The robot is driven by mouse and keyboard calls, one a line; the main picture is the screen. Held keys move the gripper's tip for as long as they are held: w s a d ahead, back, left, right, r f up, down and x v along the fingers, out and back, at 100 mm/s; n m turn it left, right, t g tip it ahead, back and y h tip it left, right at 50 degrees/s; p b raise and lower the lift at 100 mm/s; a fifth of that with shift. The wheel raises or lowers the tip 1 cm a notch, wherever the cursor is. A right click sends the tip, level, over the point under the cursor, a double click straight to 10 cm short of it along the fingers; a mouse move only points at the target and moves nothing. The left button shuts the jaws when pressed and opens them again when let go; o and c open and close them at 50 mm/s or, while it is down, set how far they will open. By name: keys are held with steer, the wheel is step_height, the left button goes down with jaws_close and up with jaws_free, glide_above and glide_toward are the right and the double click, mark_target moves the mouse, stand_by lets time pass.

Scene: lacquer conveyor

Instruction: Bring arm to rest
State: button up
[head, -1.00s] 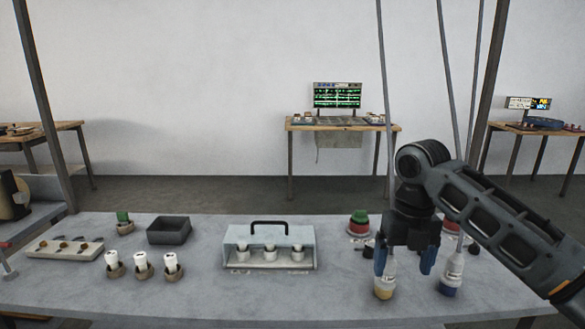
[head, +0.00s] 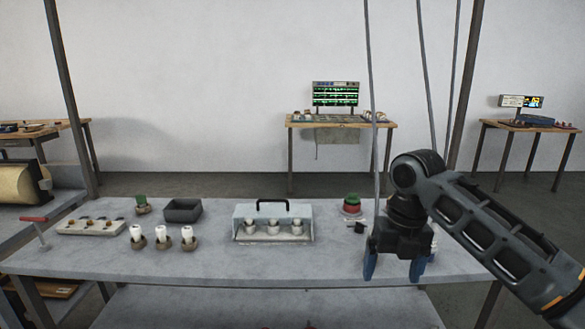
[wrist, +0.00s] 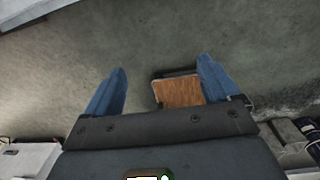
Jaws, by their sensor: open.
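My gripper (head: 395,268) hangs fingers-down at the right front of the grey table (head: 340,265) in the head view, its blue fingers apart with nothing between them. In the wrist view the two blue fingers (wrist: 163,90) are spread wide over bare floor, with a brown wooden surface (wrist: 178,92) far below near the right finger. My arm reaches in from the right and hides part of the table's right end. The bottles there are mostly hidden behind the gripper.
On the table stand a clear-fronted case (head: 273,222) with a black handle, a dark tray (head: 183,210), several white-topped vials such as one (head: 161,235), a pale rack (head: 92,227) and a red-and-green button (head: 352,203). Thin posts rise at the table's ends. The table's front middle is clear.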

steer(key=s+a+f+m+t+y, duration=0.2)
steer(key=s+a+f+m+y, duration=0.15)
steer(key=a, duration=0.45)
steer(key=s+a+f+m+t+y, duration=0.1)
steer(key=s+a+f+m+y, duration=0.15)
steer(key=a+f, duration=0.4)
steer(key=s+a+f+m+t+y, duration=0.1)
steer(key=s+a+m+t, duration=0.2)
steer(key=s+m, duration=0.25)
steer(key=s+a+f+m+t, duration=0.2)
steer(key=s+a+m, duration=0.15)
steer(key=m, duration=0.25)
steer(key=s+d+m+t+h, duration=0.25)
steer(key=s+d+m, duration=0.4)
steer(key=s, duration=0.35)
steer(key=s+d+m+t+h, duration=0.25)
steer(key=s+d+m, duration=0.4)
steer(key=s, duration=0.45)
steer(key=s+d+r+m+h, duration=0.1)
steer(key=s+d+r+m, duration=0.1)
steer(key=s+d+r, duration=0.3)
steer(key=s+d+r+m+t+h, duration=0.1)
steer(key=s+d+r+m, duration=0.2)
steer(key=s, duration=0.6)
step_height(320, 180, up, 3)
steer(key=shift+d+t+h, duration=0.3)
steer(key=shift+d, duration=0.7)
